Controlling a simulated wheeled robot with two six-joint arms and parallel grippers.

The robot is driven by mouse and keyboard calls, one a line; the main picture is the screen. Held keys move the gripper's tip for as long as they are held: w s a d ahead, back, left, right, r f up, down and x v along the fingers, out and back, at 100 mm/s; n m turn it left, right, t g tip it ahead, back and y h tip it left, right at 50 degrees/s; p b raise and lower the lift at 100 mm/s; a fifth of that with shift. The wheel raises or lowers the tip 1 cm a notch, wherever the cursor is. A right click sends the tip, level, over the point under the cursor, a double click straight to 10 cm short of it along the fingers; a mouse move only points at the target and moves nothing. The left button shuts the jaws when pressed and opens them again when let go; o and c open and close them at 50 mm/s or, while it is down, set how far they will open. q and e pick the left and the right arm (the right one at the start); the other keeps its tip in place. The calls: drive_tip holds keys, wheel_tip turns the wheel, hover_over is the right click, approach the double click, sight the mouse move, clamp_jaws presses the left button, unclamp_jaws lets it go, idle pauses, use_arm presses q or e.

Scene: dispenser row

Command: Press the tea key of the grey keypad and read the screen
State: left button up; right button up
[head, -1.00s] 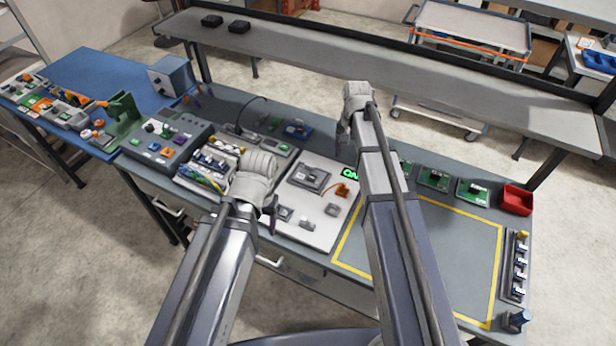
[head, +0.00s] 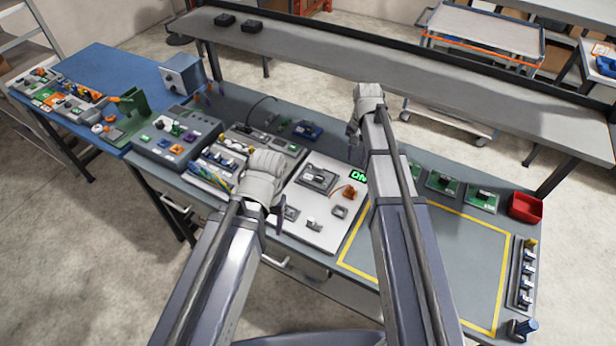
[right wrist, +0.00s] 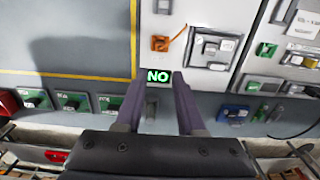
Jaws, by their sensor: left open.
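A grey box with several coloured keys or knobs (head: 175,138), likely the keypad, sits left on the bench. I cannot make out a key marked tea. A small dark screen with green letters (head: 358,176) is on the white board; it reads "ON" in the head view, partly behind my right arm. In the right wrist view the screen (right wrist: 158,76) appears turned round as "NO". My left gripper (head: 284,212) is open and empty above the white board's left part, right of the grey box. My right gripper (right wrist: 157,92) is open, its fingers apart below the screen in that view.
The white board (head: 318,233) carries grey fittings and an orange part. A yellow-outlined area (head: 440,260) is bare. A red bin (head: 525,206) and green boards stand along the right back. A blue table (head: 95,70) with loose parts is at left. A raised shelf (head: 400,68) runs behind.

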clamp_jaws()
idle(0.5)
drive_tip(key=shift+f, duration=0.1)
idle(0.7)
